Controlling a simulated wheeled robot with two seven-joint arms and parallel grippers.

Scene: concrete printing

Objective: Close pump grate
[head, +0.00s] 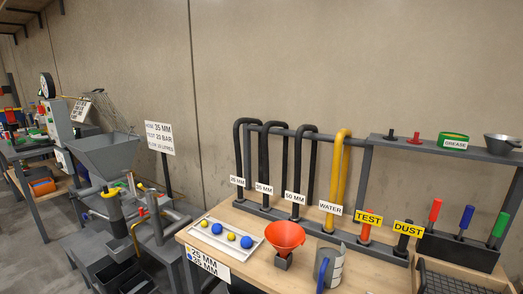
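The pump's grey hopper (104,156) stands on the left, beyond the left end of the wooden table. Its wide mouth faces up. A thin mesh panel (113,116), which looks like the grate, stands tilted up behind the hopper, apart from most of its rim. Where the mesh meets the hopper is too small to tell. Below the hopper are the pump's grey body and pipes with yellow and red parts. Neither of my grippers is in view.
The wooden table (330,272) carries a white tray (229,254) with yellow and blue balls, a red funnel (285,236), a grey jug (328,268) and a hose rack. A sign (160,138) on a post stands right of the hopper. Another bench (40,150) is at far left.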

